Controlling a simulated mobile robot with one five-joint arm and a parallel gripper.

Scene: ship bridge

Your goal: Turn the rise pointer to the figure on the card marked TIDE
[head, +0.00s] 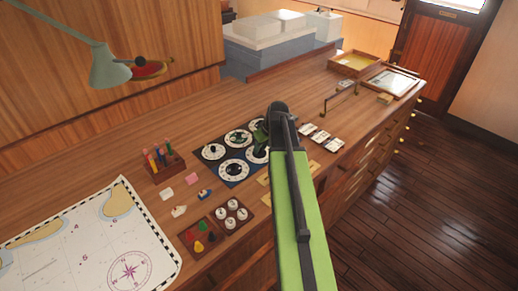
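A dark blue panel (226,184) with several white dials lies on the wooden counter at the centre. Its dials include one at the left (212,152), one at the back (238,137) and one at the front (232,173). Their lettering is too small to read, so I cannot tell which carries the rise pointer. Several small pale cards (320,138) lie in a row to the right of my arm; I cannot read which says TIDE. My gripper (261,141) is over the right side of the panel, partly hidden by my arm. I cannot tell whether it touches a dial.
A chart (90,245) covers the counter's left front. Near it are a pen rack (163,163), small coloured blocks (192,179) and trays of pegs (201,238). A thin metal stand (325,105) rises beyond the cards. A tray (354,64) lies at the far end.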

